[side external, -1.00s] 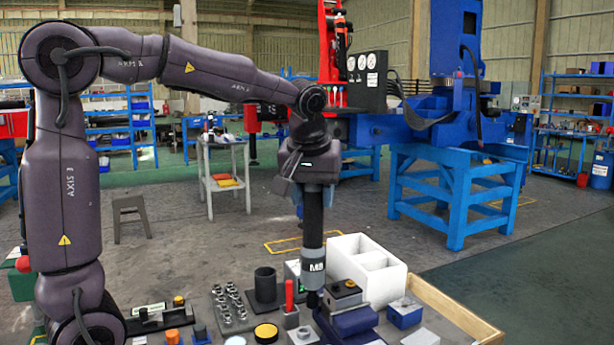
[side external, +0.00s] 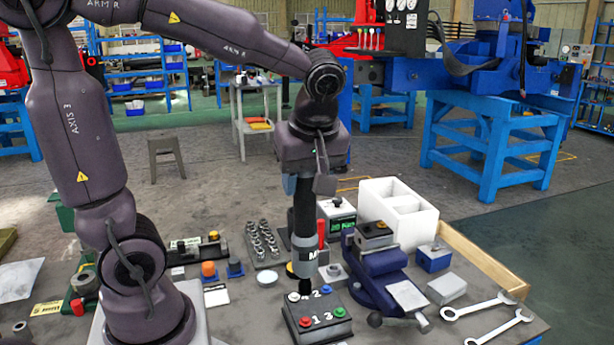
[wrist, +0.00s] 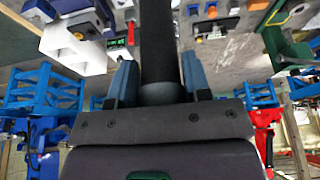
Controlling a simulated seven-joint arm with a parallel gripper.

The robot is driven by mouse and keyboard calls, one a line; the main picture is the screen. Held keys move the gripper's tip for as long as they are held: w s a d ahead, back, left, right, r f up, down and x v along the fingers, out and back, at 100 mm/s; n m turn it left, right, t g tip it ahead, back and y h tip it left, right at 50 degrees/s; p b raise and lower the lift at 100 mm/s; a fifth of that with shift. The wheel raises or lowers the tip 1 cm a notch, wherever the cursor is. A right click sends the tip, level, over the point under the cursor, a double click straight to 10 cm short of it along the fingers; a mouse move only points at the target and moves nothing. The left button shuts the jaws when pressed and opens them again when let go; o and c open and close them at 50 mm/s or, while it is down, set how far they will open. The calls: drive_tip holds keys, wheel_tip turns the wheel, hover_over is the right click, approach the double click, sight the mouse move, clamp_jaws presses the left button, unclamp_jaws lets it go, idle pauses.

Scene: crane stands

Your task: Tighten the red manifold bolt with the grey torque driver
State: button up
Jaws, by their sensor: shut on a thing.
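The driver (side external: 304,220) has a long black handle and a grey collar marked with an "M"; it hangs upright from my gripper (side external: 306,186). In the wrist view my gripper's blue fingers (wrist: 160,72) are shut on the black handle (wrist: 156,35). The manifold block (side external: 327,332) is a dark box on the bench with numbered coloured bolts. Its red bolt (side external: 305,322) is at the front left, near a green, a blue and a white one. The driver's tip is behind the red bolt, near the white and blue bolts; I cannot tell whether it touches the block.
A dark blue vise (side external: 385,262) stands right of the manifold. Behind it is a white divided box (side external: 398,208). Wrenches (side external: 480,307) lie at the right, by the wooden edge (side external: 470,262). Sockets (side external: 262,243) and a red upright piece (side external: 321,232) stand behind the driver.

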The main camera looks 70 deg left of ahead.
sight(306, 223)
drive_tip(key=shift+f, duration=4)
idle(2.0)
